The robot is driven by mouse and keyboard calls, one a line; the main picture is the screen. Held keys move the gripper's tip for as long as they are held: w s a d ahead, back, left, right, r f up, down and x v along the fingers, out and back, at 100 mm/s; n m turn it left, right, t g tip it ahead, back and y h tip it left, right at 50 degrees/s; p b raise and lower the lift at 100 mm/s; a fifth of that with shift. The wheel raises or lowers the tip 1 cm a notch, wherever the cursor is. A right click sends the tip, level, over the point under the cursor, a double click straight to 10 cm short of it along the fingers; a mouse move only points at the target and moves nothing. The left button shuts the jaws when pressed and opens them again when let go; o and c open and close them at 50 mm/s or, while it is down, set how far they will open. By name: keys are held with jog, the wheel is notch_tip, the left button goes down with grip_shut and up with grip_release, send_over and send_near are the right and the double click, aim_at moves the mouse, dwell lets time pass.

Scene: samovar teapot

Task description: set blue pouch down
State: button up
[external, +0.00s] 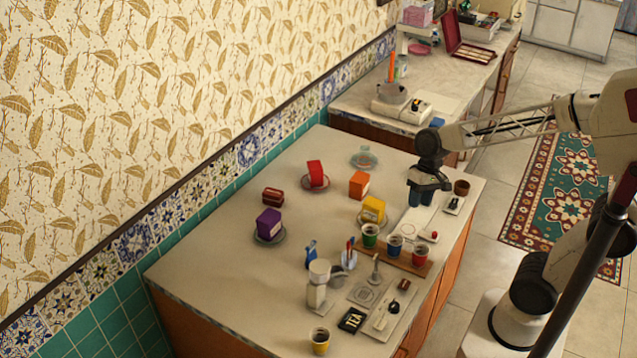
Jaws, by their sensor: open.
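My gripper (420,200) is low over the right part of the counter, fingers pointing down and open. Dark bluish shapes show at its fingers; I cannot tell whether they are the blue pouch or only the fingers. Box-like coloured pouches sit on small saucers: purple (269,222), red (315,173) and yellow (373,209). An orange one (358,184) stands between the red and yellow ones. A greenish saucer-like dish (364,160) lies at the back, left of my gripper. A small blue object (311,253) stands at the front; its kind is unclear.
A brown cup (461,187) stands right of my gripper. A white grinder-like device (318,284) and a black tea packet (352,320) are at the front.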

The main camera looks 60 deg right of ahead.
jog(key=s+d+r+n+t+h, duration=0.1)
jog(key=s+d+n+h, duration=0.1)
jog(key=s, duration=0.4)
jog(key=s+d+r+n+t+h, duration=0.1)
jog(key=s+d+n+h, duration=0.1)
jog(key=s, duration=0.4)
jog(key=shift+s+d+r+n+t, duration=0.2)
jog(key=shift+d+n+t, duration=0.15)
jog(key=shift+n, duration=0.25)
